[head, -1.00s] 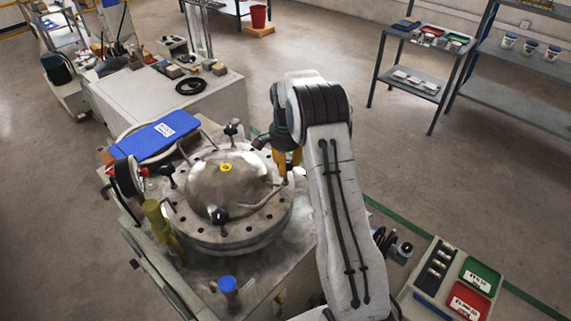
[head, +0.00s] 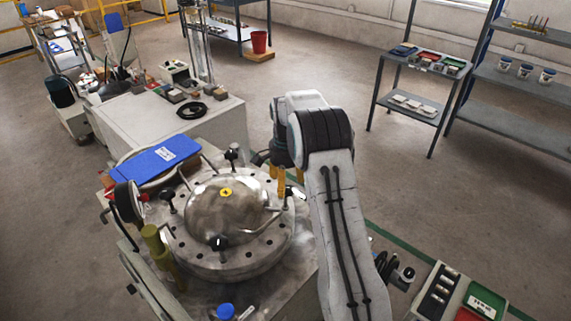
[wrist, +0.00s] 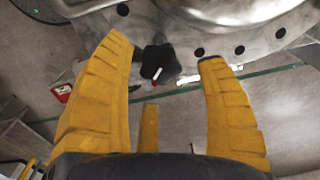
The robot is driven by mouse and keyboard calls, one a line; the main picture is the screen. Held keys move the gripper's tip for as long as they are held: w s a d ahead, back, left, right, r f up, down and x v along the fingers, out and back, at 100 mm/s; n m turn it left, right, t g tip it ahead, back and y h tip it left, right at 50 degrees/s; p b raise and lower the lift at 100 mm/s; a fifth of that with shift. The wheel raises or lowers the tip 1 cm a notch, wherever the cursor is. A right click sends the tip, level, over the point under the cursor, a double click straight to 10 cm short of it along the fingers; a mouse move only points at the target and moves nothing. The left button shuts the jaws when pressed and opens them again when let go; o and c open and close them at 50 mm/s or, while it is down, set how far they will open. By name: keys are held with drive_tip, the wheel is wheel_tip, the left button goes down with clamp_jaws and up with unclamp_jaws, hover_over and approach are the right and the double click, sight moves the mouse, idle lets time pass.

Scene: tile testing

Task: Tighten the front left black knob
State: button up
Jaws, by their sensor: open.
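A round metal lid (head: 235,225) with a yellow-marked centre has several black knobs around its rim. One black knob (head: 218,243) is at the front, one (head: 168,194) at the left and one (head: 232,154) at the back. My gripper (head: 284,188) is open at the lid's right side, its yellow fingers pointing down. In the wrist view, a black star-shaped knob (wrist: 158,62) shows between the fingertips, nearer the left finger, with nothing gripped. I cannot tell whether the fingers touch it. My arm partly hides the lid's right side in the head view.
A blue case (head: 155,160) lies behind the lid. A yellow-brown cylinder (head: 158,245) stands at the left and a blue cap (head: 226,312) in front. A white bench (head: 165,120) stands behind. Grey shelves (head: 405,105) stand at the right, with open floor between.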

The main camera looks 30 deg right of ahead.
wheel_tip(320, 180, up, 9)
idle(0.4)
idle(0.6)
drive_tip(key=s+a+f+n+g, duration=0.1)
drive_tip(key=s+a+f+n, duration=0.1)
drive_tip(key=s+f+n, duration=0.7)
drive_tip(key=s+a+r+n+t, duration=0.15)
drive_tip(key=s+a+r, duration=0.25)
drive_tip(key=s, duration=0.7)
drive_tip(key=s+a+r+n+g, duration=0.15)
drive_tip(key=s+a+r, duration=0.3)
drive_tip(key=s, duration=0.65)
wheel_tip(320, 180, up, 6)
drive_tip(key=s+a+n+t, duration=0.1)
drive_tip(key=t, duration=0.3)
drive_tip(key=shift+s+a+n+t, duration=0.3)
drive_tip(key=shift+a+n+t, duration=0.1)
